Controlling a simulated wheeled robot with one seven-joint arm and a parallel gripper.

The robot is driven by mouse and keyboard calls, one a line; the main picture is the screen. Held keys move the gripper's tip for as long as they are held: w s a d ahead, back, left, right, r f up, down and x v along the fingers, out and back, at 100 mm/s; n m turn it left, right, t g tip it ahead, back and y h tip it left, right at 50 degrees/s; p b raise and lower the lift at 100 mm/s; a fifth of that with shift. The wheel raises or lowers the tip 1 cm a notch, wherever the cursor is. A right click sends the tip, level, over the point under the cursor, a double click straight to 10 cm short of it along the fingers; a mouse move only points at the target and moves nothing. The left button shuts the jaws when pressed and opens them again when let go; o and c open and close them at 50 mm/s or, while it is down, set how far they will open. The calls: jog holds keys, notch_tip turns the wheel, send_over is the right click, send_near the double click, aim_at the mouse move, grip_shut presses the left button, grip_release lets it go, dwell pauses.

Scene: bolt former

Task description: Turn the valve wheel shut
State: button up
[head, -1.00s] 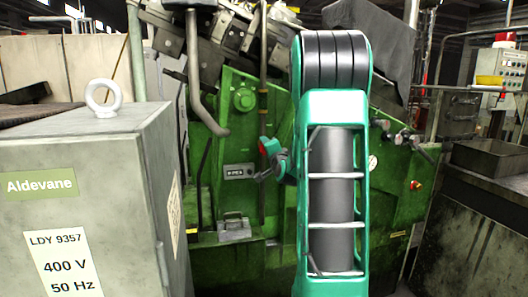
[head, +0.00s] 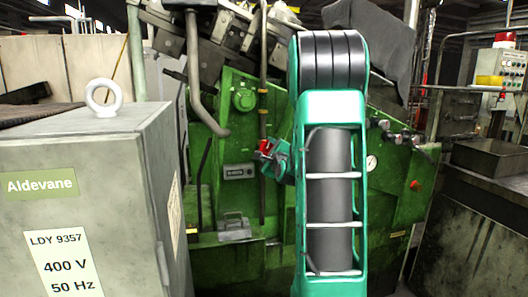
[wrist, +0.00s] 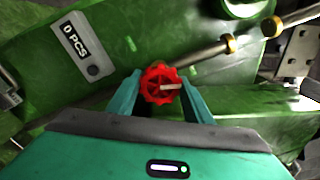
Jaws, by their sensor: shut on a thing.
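The red valve wheel (wrist: 161,86) shows in the wrist view between the two teal fingers of my gripper (wrist: 160,92). The fingers are shut on the wheel, one on each side. The wheel has a lobed rim and a pale bar across its right half. In the head view the wheel (head: 264,147) is a small red patch at the end of my gripper (head: 268,152), in front of the green machine. My arm hides part of the machine to the right of it.
The green machine (head: 237,262) fills the middle. A grey cabinet (head: 110,190) with a lifting ring stands close at the left. A grey lever (head: 194,70) hangs above left of the wheel. A dark bench (head: 480,215) stands at the right.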

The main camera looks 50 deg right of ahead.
jog(key=shift+w+a+f+m, duration=0.1)
jog(key=shift+f+m, duration=0.05)
jog(key=shift+m, duration=0.45)
jog(key=shift+a+f+m, duration=0.1)
jog(key=shift+m, duration=0.5)
jog(key=shift+f, duration=0.1)
jog(key=o, duration=1)
jog(key=shift+d, duration=0.1)
jog(key=shift+r, duration=0.2)
jog(key=v, duration=1)
jog(key=shift+s+a, duration=0.25)
